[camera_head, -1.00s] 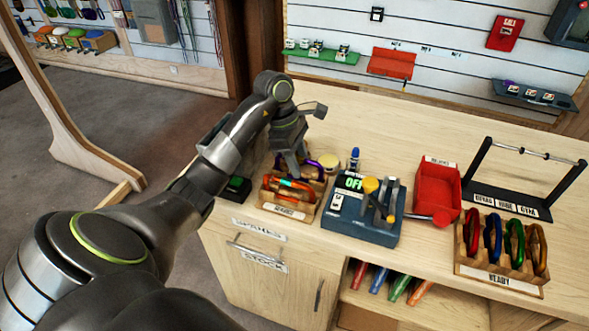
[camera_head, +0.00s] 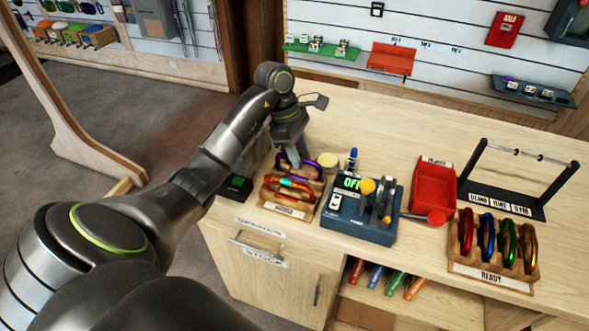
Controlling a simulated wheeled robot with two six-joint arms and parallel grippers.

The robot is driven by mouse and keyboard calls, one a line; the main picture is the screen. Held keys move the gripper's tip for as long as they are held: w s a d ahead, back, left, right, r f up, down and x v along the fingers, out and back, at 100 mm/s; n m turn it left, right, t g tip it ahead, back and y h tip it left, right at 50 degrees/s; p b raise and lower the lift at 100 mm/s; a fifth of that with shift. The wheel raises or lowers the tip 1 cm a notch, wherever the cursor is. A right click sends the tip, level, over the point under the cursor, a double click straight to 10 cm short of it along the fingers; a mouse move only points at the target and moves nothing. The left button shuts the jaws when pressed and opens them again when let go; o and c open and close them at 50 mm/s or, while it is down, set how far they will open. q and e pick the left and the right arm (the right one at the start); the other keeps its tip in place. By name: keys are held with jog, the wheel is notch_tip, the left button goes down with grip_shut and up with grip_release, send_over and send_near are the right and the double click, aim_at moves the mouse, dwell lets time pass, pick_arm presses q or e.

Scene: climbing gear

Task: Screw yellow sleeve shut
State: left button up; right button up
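A blue fixture (camera_head: 350,222) with a lit "OFF" display stands on the counter. A yellow, knob-like part (camera_head: 368,187) tops it, beside grey upright metal parts; I cannot tell whether this is the yellow sleeve. To its left is a wooden rack (camera_head: 288,211) with orange and red carabiners (camera_head: 290,187) and a purple one (camera_head: 312,168) at the back. My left gripper (camera_head: 294,162) points down over the back of this rack, at the purple carabiner. Whether its fingers are open or closed on it is unclear. My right gripper is not in view.
A red bin (camera_head: 433,187) with a red round part in front stands right of the fixture. A wooden rack of several colored carabiners (camera_head: 490,278) is at the right, before a black stand with a bar (camera_head: 515,204). A yellowish round tub (camera_head: 328,161) and blue bottle (camera_head: 352,158) stand behind.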

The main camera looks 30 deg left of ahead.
pick_arm(q)
jog(key=shift+w+a+b, duration=0.15)
jog(key=shift+w+b, duration=0.15)
jog(key=shift+w, duration=0.35)
jog(key=shift+f, duration=0.1)
jog(key=shift+f+b, duration=1.3)
jog(key=shift+b, duration=0.1)
jog(key=shift+s+p, duration=0.3)
jog(key=shift+s, duration=0.1)
jog(key=shift+s+d, duration=0.2)
jog(key=shift+s, duration=0.15)
jog(key=shift+r, duration=0.1)
notch_tip(320, 180, up, 3)
jog(key=p, duration=0.3)
jog(key=shift+d, duration=0.1)
jog(key=shift+f, duration=0.2)
